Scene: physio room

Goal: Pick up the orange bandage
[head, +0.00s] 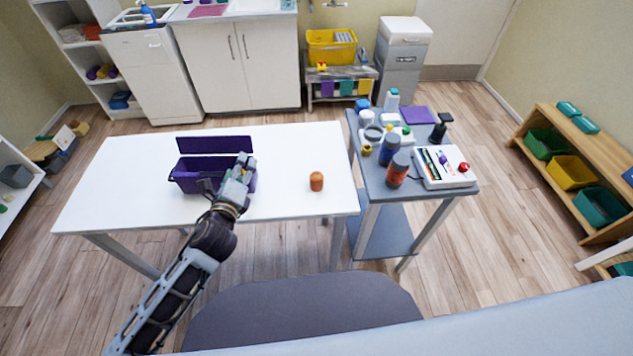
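The orange bandage (316,182) is a small upright roll on the white table (290,150), near its right front part. My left gripper (245,165) is over the right end of an open purple box (187,177) on the same table. It is left of the bandage and clearly apart from it. The fingers are small and seen from behind, so I cannot tell whether they are open or shut. The gripper and wrist hide part of the box. My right gripper is not in view.
A grey side table (440,188) stands to the right, crowded with bottles, jars and a white case (445,168). A dark rounded surface (300,312) lies in front of the white table. The white tabletop around the bandage is clear.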

